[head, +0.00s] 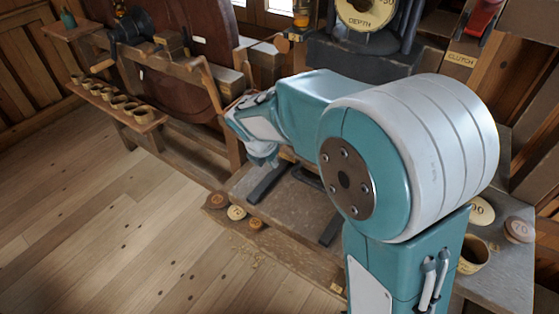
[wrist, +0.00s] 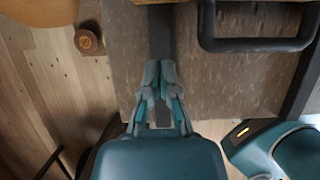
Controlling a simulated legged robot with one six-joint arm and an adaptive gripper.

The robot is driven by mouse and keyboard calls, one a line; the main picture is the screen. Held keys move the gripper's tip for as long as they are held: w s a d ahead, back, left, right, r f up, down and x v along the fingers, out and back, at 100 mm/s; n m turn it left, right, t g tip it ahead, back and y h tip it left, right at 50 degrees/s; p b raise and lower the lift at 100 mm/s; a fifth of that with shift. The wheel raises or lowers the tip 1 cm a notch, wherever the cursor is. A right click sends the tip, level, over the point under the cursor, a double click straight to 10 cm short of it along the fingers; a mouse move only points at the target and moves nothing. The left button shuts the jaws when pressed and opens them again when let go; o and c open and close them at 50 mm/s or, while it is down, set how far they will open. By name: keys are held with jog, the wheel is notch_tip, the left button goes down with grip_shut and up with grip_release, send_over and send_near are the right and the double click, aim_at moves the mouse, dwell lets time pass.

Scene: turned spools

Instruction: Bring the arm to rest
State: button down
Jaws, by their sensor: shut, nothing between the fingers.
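My gripper (head: 264,158) hangs above the left part of the grey bench top in the head view, with much of the arm stretched in front of it. In the wrist view my gripper (wrist: 160,75) has its grey fingertips together, with nothing between them. Below the fingers is a dark strip on the bench top (wrist: 215,85). The wrist view does not show clearly how high the fingertips are above the bench.
A round wooden spool (wrist: 88,40) lies left of the bench. Numbered discs (head: 236,212) lie on the low ledge. A dark handle (wrist: 255,44) is beside my fingers. A cup (head: 473,256) and a disc marked 70 (head: 519,230) stand at right. The wooden floor (head: 110,230) is clear.

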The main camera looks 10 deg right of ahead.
jog(key=v, duration=0.8)
jog(key=shift+w, duration=0.15)
jog(key=s+d+r+m+t+y, duration=0.1)
jog(key=s+d+r+m, duration=0.1)
jog(key=s+d+m, duration=0.4)
jog(key=s+d+r+m+t+y, duration=0.1)
jog(key=s+d+m, duration=0.5)
jog(key=s+m, duration=0.9)
jog(key=r+m, duration=0.1)
jog(key=m, duration=0.5)
jog(key=shift+m+y, duration=0.4)
jog(key=shift+s+d+r, duration=0.1)
jog(key=shift+d+r, duration=0.05)
